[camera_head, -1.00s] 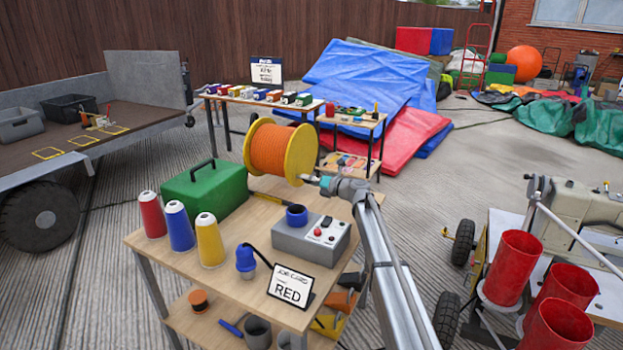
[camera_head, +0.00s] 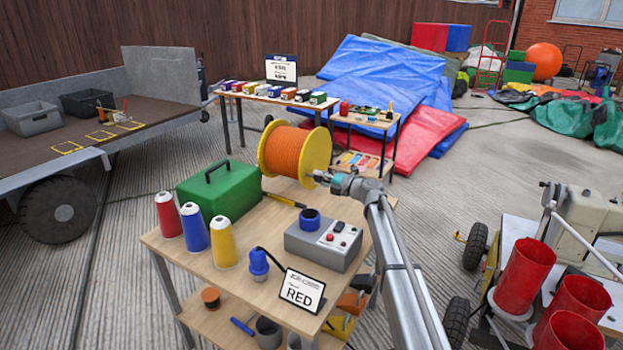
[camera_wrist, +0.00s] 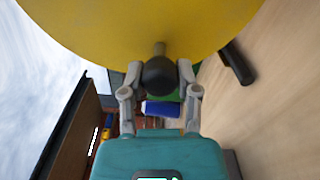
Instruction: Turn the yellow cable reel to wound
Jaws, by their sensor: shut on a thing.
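The yellow cable reel (camera_head: 319,150) stands at the back of the wooden table, its drum full of orange cable (camera_head: 287,152). In the wrist view its yellow flange (camera_wrist: 140,22) fills the top. A dark crank knob (camera_wrist: 160,75) on a short grey pin sticks out from the flange. My gripper (camera_wrist: 160,76) has its two fingers on either side of this knob, shut on it. In the head view my gripper (camera_head: 322,177) is at the reel's right face, low on the flange. The finger contact is too small to see in that view.
The table (camera_head: 215,270) also holds a green toolbox (camera_head: 222,190), red, blue and yellow thread cones, a grey control box (camera_head: 323,243) and a card reading RED (camera_head: 300,290). A sewing machine with red tubes (camera_head: 524,275) stands at the right.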

